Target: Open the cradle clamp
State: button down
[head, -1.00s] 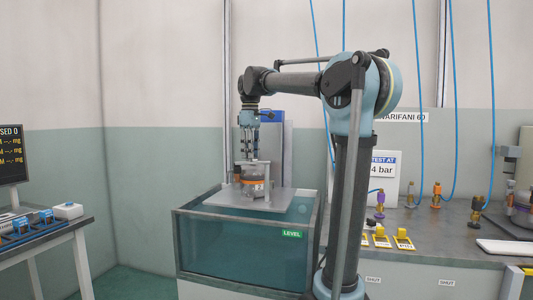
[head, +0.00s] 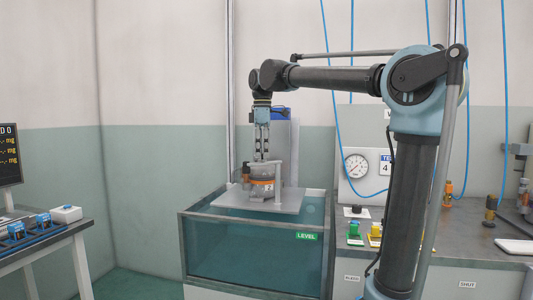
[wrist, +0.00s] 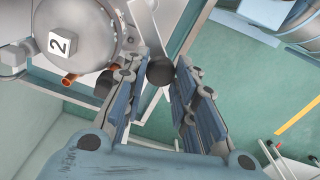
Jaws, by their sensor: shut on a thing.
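The cradle is a light grey plate (head: 292,207) above a glass-walled water tank. A grey compressor (head: 262,171) with an orange band stands upright on it; in the wrist view the compressor (wrist: 85,35) shows a white tag marked 2. A clamp post (head: 279,174) rises beside it. In the wrist view the clamp's grey lever (wrist: 144,22) ends in a black ball knob (wrist: 160,71). My gripper (wrist: 155,74) is shut on this knob, one finger on each side. In the head view my gripper (head: 261,153) points down over the compressor; the knob cannot be made out there.
The tank (head: 250,255) has a raised rim around the plate. A copper stub (wrist: 71,79) juts from the compressor near my left finger. A bench (head: 470,252) with a pressure gauge (head: 357,165) and valves stands right. A table (head: 45,240) with blue fixtures stands left.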

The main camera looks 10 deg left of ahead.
jog(key=shift+w+d, duration=0.15)
jog(key=c, duration=1.4)
grip_release()
jog(key=shift+d, duration=0.1)
jog(key=shift+o, duration=0.5)
jog(key=shift+r, duration=0.15)
notch_tip(320, 180, up, 12)
jog(key=shift+f, duration=0.2)
